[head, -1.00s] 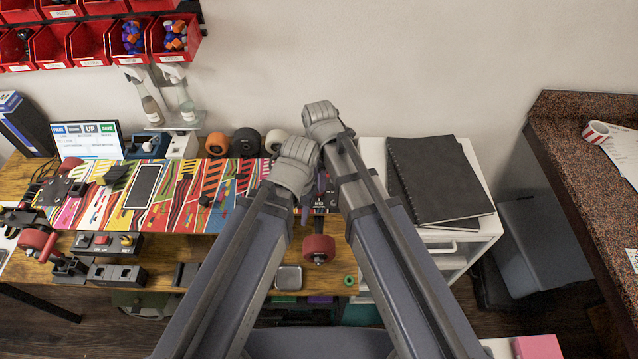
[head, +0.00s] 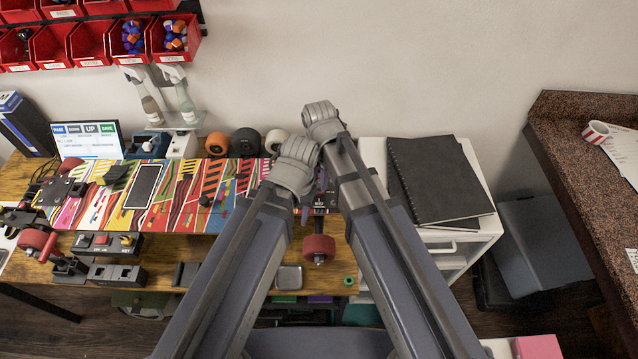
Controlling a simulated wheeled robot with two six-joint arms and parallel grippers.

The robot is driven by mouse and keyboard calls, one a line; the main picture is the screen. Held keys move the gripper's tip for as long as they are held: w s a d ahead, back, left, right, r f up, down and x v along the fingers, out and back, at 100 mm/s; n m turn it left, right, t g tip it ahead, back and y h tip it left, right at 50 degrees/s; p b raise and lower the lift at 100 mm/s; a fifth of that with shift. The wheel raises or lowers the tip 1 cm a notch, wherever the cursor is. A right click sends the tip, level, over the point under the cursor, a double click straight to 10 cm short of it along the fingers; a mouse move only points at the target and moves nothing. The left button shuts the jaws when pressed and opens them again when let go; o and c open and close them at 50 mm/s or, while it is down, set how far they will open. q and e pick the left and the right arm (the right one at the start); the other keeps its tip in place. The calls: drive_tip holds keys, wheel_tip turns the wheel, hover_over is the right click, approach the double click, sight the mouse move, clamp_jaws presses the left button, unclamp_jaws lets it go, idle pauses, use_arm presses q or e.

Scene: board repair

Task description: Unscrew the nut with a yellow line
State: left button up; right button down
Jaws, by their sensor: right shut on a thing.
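The skateboard deck (head: 180,200), with a bright striped pattern, lies on the wooden workbench. A red wheel (head: 318,248) with a pale centre shows at its right end, just below my arms. Another red wheel (head: 36,240) is at the left end. I cannot make out a nut with a yellow line; it is too small or hidden. My right gripper (head: 321,184) is mostly hidden between my two arms at the right end of the deck. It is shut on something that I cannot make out. My left gripper is hidden behind my arm links.
A small metal tray (head: 288,277) and a green ring (head: 349,281) lie at the bench's front edge. Loose wheels (head: 245,142) stand behind the deck. Black notebooks (head: 438,180) lie on the white cabinet (head: 480,228) at right. Red bins (head: 90,42) hang at upper left.

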drive_tip(key=shift+n, duration=0.6)
drive_tip(key=n, duration=0.5)
drive_tip(key=shift+n, duration=0.4)
drive_tip(key=c, duration=0.5)
unclamp_jaws()
drive_tip(key=shift+c, duration=1.4)
drive_tip(key=m, duration=0.5)
drive_tip(key=shift+m, duration=0.4)
